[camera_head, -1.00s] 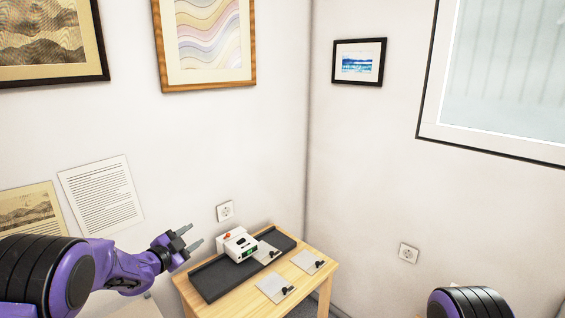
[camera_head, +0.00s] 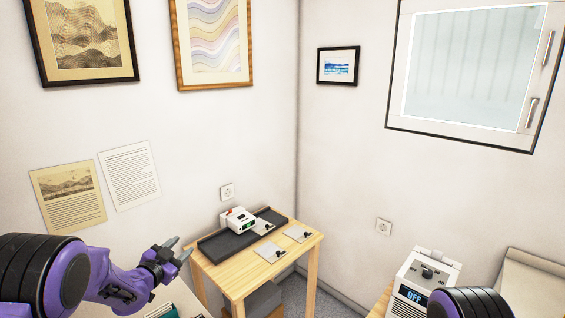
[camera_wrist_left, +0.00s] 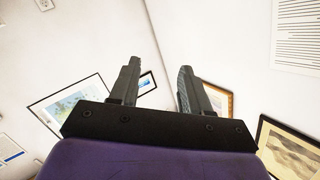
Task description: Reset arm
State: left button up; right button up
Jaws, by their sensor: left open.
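My left arm comes in from the left in the head view. Its left gripper (camera_head: 178,249) is open and empty, in the air just left of the small wooden table (camera_head: 238,284). The left wrist view shows its two dark fingers (camera_wrist_left: 156,88) spread apart with nothing between them, with walls and framed prints behind. Of my right arm only a dark rounded part shows at the bottom right of the head view. The right gripper is out of view.
On the table are a dark tray (camera_head: 216,246), a white device (camera_head: 239,220) and several thin plates with black knobs. A white box with an "OFF" display (camera_head: 411,295) stands at bottom right. Framed prints and a window (camera_head: 470,68) are on the walls.

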pick_arm(q)
jog(key=s+a+f+n+g+y+b, duration=0.1)
jog(key=s+f+n+g+y+b, duration=0.2)
jog(key=s+f, duration=0.45)
jog(key=s+f+n+y+b, duration=0.15)
jog(key=s+f+n, duration=0.25)
jog(key=f, duration=0.7)
jog(key=s+a+f+n+g+y+b, duration=0.1)
jog(key=s+f+n+g+b, duration=0.2)
jog(key=s+f, duration=0.45)
jog(key=s+d+f+n+g+y+b, duration=0.1)
jog(key=s+f+n+g+b, duration=0.4)
jog(key=s+f+b, duration=0.9)
jog(key=s+f+g, duration=0.1)
jog(key=s+f, duration=0.4)
jog(key=s, duration=0.3)
jog(key=s+f+g+y, duration=0.1)
jog(key=s+f, duration=0.5)
jog(key=s, duration=0.2)
jog(key=shift+s+d, duration=0.15)
jog(key=shift+d, duration=0.05)
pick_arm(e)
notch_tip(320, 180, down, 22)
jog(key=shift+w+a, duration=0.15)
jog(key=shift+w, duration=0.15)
